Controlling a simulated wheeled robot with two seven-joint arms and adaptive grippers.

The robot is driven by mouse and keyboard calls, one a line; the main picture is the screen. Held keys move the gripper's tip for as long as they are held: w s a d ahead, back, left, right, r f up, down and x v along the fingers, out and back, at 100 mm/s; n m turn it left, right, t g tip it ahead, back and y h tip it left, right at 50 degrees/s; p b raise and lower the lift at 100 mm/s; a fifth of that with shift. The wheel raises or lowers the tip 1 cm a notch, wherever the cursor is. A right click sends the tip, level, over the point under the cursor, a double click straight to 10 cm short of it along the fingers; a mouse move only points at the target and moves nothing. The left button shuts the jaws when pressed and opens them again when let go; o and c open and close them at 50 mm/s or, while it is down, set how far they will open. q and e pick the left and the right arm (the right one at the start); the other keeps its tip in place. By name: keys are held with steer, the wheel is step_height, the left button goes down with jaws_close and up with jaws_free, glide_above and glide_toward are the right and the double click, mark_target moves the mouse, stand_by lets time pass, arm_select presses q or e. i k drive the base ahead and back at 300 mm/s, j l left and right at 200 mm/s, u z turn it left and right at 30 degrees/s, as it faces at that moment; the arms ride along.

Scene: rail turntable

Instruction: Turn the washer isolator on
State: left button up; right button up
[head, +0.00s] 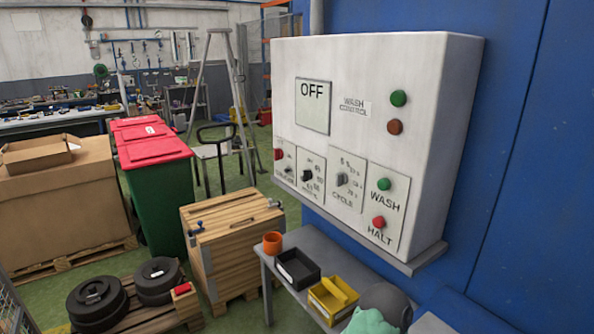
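The white wash control box (365,75) is mounted on the blue wall at right centre. A display (313,107) on its face reads OFF. The leftmost panel (284,160) at the lower left of the box has a red part (279,154) and a small dark knob; its label is too small to read surely, so I cannot confirm that it is the isolator. To its right are a black knob (307,175), a grey cycle knob (342,179), a green WASH button (384,184) and a red HALT button (378,222). Neither gripper is in view.
Below the box, a grey bench (312,242) holds an orange cup (272,243), a black bin (298,268), a yellow bin (333,298) and a teal cloth (370,322). A wooden crate (235,246) stands left of it. Green floor shows between things.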

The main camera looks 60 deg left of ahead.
mark_target(277, 153)
steer(key=u, duration=2.1)
steer(key=i+j+z, duration=0.15)
steer(key=i+j, duration=0.35)
steer(key=i+j+z, duration=0.15)
steer(key=i+j, duration=0.35)
steer(key=j, duration=0.15)
